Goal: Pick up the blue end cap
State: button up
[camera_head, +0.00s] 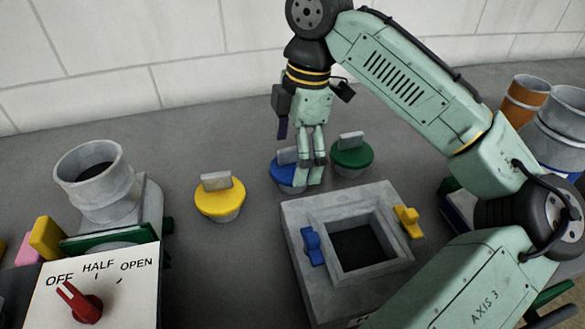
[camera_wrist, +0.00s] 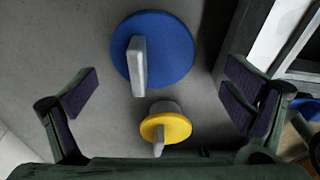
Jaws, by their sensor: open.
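The blue end cap (camera_head: 281,174) is a round disc with an upright grey tab handle, standing on the grey bench between the yellow and green caps. My gripper (camera_head: 315,165) hangs down in front of it and hides its right part in the head view. In the wrist view the blue end cap (camera_wrist: 174,52) lies at the top centre, with its grey handle standing up. My open gripper (camera_wrist: 162,90) has its two dark-padded fingers wide apart, one on each side of the picture. Nothing is between them in contact; the blue cap is apart from both.
A yellow cap (camera_head: 219,202) stands left of the blue one, and a green cap (camera_head: 352,159) right of it. A grey square duct box (camera_head: 297,214) with an opening is close in front. A red-knob panel (camera_head: 118,285) and a grey pipe stub (camera_head: 98,190) stand left.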

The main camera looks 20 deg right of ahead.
aim_at(291, 167)
jog(key=f, duration=0.3)
jog(key=f+p, duration=0.1)
jog(key=f, duration=0.1)
jog(key=shift+w+a, duration=0.2)
jog(key=shift+w, duration=0.2)
jog(key=shift+c, duration=0.4)
jog(key=c, duration=1.2)
